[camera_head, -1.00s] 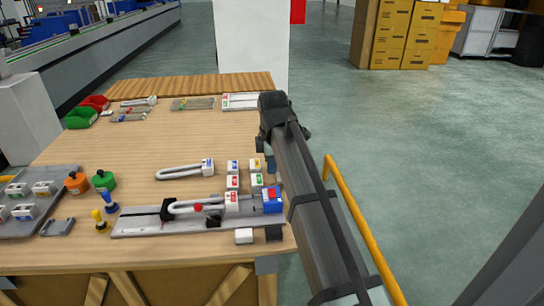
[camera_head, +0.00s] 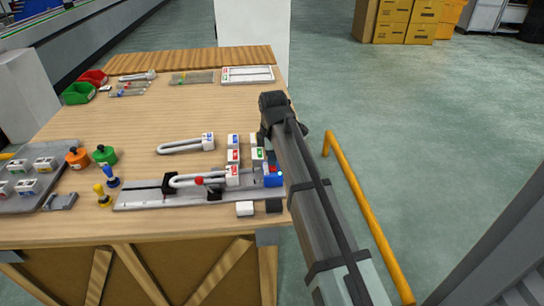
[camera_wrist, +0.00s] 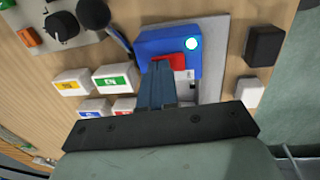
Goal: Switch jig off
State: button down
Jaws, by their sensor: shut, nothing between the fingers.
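The jig (camera_head: 140,198) is a long grey plate along the table's front, with a blue switch box (camera_head: 273,180) at its right end. The wrist view shows the blue box (camera_wrist: 150,45) with a red switch (camera_wrist: 170,60) and a round lamp glowing pale cyan (camera_wrist: 192,43). My gripper (camera_wrist: 160,70) is shut and empty, its fingertips at the red switch and partly covering it; I cannot tell whether they touch. A white looped tube with a red-labelled block (camera_head: 232,176) lies on the jig, beside a black clamp (camera_head: 169,184).
Several small white labelled blocks (camera_wrist: 115,78) stand just beside the gripper. White (camera_head: 244,209) and black (camera_head: 273,206) blocks sit in front of the jig. Another looped tube (camera_head: 184,145) lies behind it. A yellow rail (camera_head: 358,205) stands right of the table.

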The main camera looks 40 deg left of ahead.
jog(key=shift+f, duration=0.1)
jog(key=shift+f, duration=0.2)
jog(key=shift+s+d, duration=0.65)
jog(key=shift+w, duration=0.1)
jog(key=shift+r, duration=0.55)
notch_tip(320, 180, up, 13)
jog(key=s+d, duration=0.1)
